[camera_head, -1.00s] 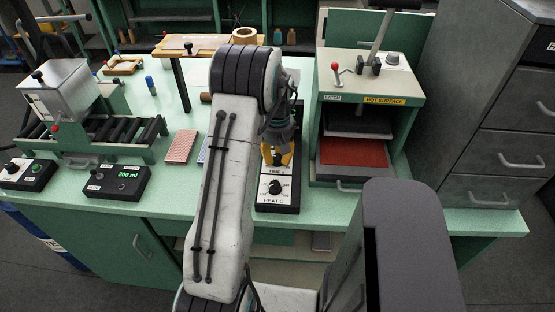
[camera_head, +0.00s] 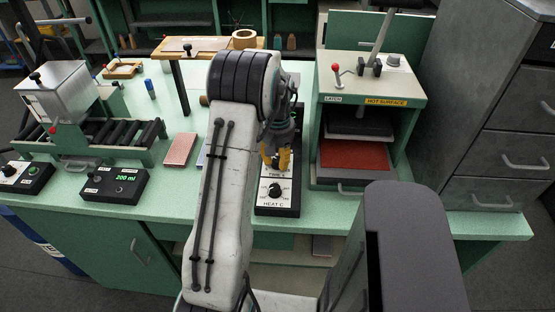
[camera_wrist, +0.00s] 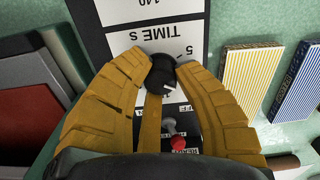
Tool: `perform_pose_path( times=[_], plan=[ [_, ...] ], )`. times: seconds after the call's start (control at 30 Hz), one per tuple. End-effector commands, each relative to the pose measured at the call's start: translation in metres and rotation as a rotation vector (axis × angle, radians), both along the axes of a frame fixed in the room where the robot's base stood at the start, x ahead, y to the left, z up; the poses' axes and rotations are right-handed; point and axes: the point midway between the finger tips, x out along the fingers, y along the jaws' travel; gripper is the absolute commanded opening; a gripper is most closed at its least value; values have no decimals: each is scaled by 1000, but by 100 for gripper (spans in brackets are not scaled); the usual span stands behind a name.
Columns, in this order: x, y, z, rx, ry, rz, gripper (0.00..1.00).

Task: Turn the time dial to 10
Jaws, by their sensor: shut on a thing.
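The control box (camera_head: 283,204) stands on the green bench, with a white face reading TIME S and HEAT C. In the wrist view the black time dial (camera_wrist: 161,74) sits between the yellow fingertips of my gripper (camera_wrist: 160,62), which are shut on it. The dial has a pale pointer mark; a "5" is printed beside it, and other scale numbers are hidden by the fingers. In the head view my gripper (camera_head: 277,158) reaches down over the time dial, which it hides. The heat dial (camera_head: 275,190) is nearer the front and free.
The heat press (camera_head: 371,90) with a red pad (camera_head: 352,155) and a HOT SURFACE label stands close to the right. Striped cards (camera_wrist: 250,78) lie beside the control box.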

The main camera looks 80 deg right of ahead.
Motion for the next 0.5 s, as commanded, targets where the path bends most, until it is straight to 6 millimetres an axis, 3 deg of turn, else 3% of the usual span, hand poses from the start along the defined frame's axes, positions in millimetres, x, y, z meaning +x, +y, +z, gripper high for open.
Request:
perform_pose_path(
  times=[0.23, 0.27, 0.5],
  plan=[
    [0, 3, -3, 11, -1, 0, 0],
    [0, 3, -4, 11, -1, 0, 30],
    [0, 2, -2, 6, -1, 1, 52]
  ],
)
